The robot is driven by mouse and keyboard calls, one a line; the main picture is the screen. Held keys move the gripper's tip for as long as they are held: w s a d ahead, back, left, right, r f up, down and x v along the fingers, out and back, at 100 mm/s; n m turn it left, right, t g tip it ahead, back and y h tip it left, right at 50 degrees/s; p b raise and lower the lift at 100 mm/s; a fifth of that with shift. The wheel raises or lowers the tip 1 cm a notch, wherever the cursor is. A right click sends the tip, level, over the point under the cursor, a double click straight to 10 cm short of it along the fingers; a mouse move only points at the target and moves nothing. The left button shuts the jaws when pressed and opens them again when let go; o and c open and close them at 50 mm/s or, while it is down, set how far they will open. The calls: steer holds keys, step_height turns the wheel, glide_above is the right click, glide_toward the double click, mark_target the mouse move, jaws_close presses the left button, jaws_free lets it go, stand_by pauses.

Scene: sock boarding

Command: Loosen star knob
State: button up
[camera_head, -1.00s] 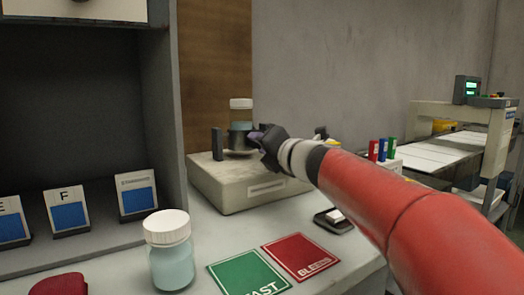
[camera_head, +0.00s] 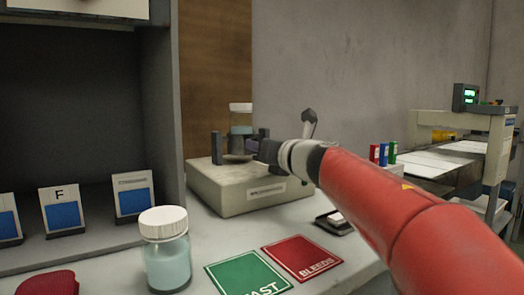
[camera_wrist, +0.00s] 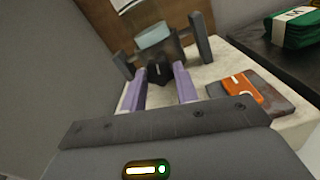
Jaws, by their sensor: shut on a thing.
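The star knob (camera_wrist: 158,74) is a small black knob on the front of a dark clamp on a beige base unit (camera_head: 236,199). It shows in the wrist view between my two purple fingertips. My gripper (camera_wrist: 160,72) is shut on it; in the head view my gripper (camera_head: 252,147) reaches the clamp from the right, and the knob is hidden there. A lidded jar (camera_head: 241,117) stands in the clamp behind the knob, between dark upright posts (camera_head: 216,148).
A white-lidded jar (camera_head: 166,258) stands on the bench in front. A green card (camera_head: 246,273) and a red card (camera_head: 302,258) lie beside it. A dark shelf unit with cards (camera_head: 60,212) is at left. An orange-brown block (camera_wrist: 237,88) lies right of the clamp in the wrist view.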

steer(key=shift+r, duration=0.1)
stand_by(0.3)
steer(key=o, duration=1)
steer(key=v, duration=0.7)
steer(key=shift+s+d, duration=0.25)
steer(key=shift+s, duration=0.05)
